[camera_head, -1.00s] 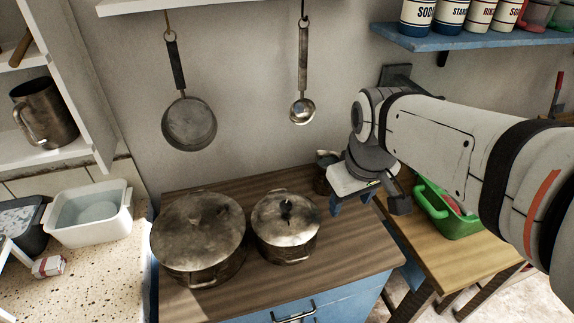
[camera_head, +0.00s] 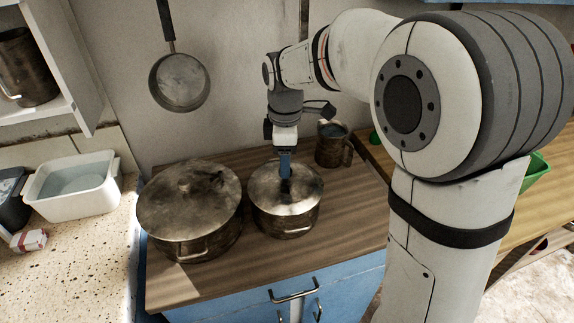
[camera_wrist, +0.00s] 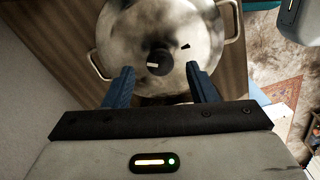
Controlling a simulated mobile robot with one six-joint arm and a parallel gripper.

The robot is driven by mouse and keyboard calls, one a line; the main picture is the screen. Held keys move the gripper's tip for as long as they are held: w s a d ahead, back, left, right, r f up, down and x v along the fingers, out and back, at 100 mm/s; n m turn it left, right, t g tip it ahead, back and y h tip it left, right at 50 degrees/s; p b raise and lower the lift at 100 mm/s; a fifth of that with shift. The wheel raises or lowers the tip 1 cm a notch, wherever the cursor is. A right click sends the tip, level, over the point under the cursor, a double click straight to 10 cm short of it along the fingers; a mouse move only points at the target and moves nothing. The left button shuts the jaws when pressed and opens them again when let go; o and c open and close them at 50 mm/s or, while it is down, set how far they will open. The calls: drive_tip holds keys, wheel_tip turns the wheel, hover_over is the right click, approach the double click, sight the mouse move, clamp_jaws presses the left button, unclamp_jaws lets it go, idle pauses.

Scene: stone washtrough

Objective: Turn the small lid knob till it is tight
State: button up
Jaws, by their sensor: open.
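The small pot (camera_head: 287,212) stands on the wooden top of the blue cabinet with its metal lid (camera_head: 262,190) on. In the wrist view the lid (camera_wrist: 125,40) fills the upper middle. Its dark round knob (camera_wrist: 159,62) has a pale mark pointing left, and a small black mark lies on the lid up and right of the knob. My gripper (camera_wrist: 160,85) is open, its two blue fingers apart, pointing at the lid with the knob between and just beyond the tips. In the head view my gripper (camera_head: 285,172) is above the lid and hides the knob.
A larger lidded pot (camera_head: 190,215) stands close to the left of the small pot. A metal mug (camera_head: 333,148) stands behind right. A pan (camera_head: 180,82) hangs on the wall. The wooden top (camera_head: 345,210) is bare to the right.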

drive_tip(key=shift+f, duration=1.2)
drive_tip(key=c, duration=1)
